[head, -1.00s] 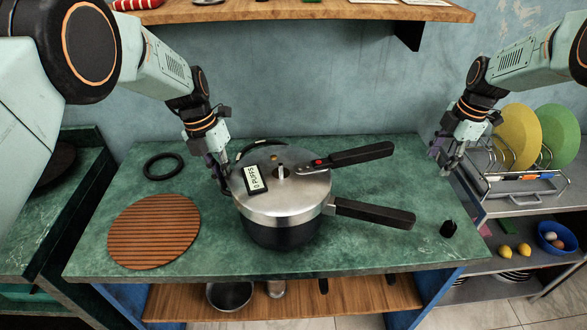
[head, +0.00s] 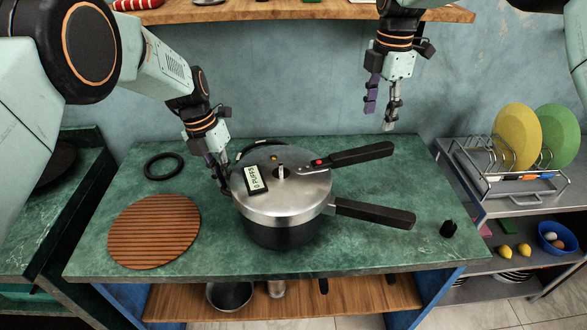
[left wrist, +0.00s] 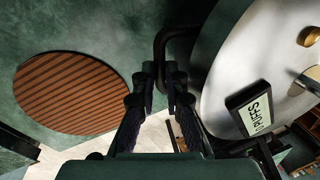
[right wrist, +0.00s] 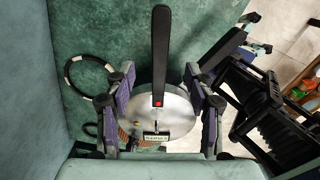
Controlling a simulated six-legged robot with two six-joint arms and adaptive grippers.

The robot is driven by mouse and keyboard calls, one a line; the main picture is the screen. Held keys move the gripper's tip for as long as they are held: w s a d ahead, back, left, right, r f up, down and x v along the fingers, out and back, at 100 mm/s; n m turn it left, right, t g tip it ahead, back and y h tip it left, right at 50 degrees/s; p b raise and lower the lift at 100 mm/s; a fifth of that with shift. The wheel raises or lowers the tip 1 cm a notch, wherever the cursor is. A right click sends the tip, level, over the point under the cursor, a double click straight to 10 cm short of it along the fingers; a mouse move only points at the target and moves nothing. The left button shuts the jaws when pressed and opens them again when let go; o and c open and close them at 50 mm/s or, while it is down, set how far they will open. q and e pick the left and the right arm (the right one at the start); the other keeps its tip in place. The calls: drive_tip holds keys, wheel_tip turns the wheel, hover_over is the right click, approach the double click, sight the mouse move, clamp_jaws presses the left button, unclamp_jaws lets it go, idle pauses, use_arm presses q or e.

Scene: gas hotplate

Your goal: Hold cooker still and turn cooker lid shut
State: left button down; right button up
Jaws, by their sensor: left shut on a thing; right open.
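The pressure cooker (head: 278,235) stands on the green counter, its steel lid (head: 300,195) on top. The black lid handle (head: 362,154) points right and back, at an angle to the black pot handle (head: 375,213); the two are apart. A label reading "0 PUFFS" (head: 256,178) shows on the lid. My left gripper (head: 222,184) is shut on the cooker's dark side handle (left wrist: 163,42), at the pot's left. My right gripper (head: 381,108) is open and empty, raised behind the lid handle. In the right wrist view the lid handle (right wrist: 160,50) appears between its fingers, not touching.
A round wooden trivet (head: 154,231) and a black ring (head: 164,166) lie left of the cooker. A dish rack (head: 515,185) with plates stands further right. A wooden shelf (head: 290,12) hangs above.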

sight(373, 148)
use_arm(q)
drive_tip(key=shift+r, duration=0.1)
use_arm(e)
drive_tip(key=shift+f, duration=5.05)
drive_tip(key=shift+c, duration=0.2)
clamp_jaws()
use_arm(q)
drive_tip(key=shift+w, duration=0.1)
use_arm(e)
drive_tip(key=shift+s, duration=0.2)
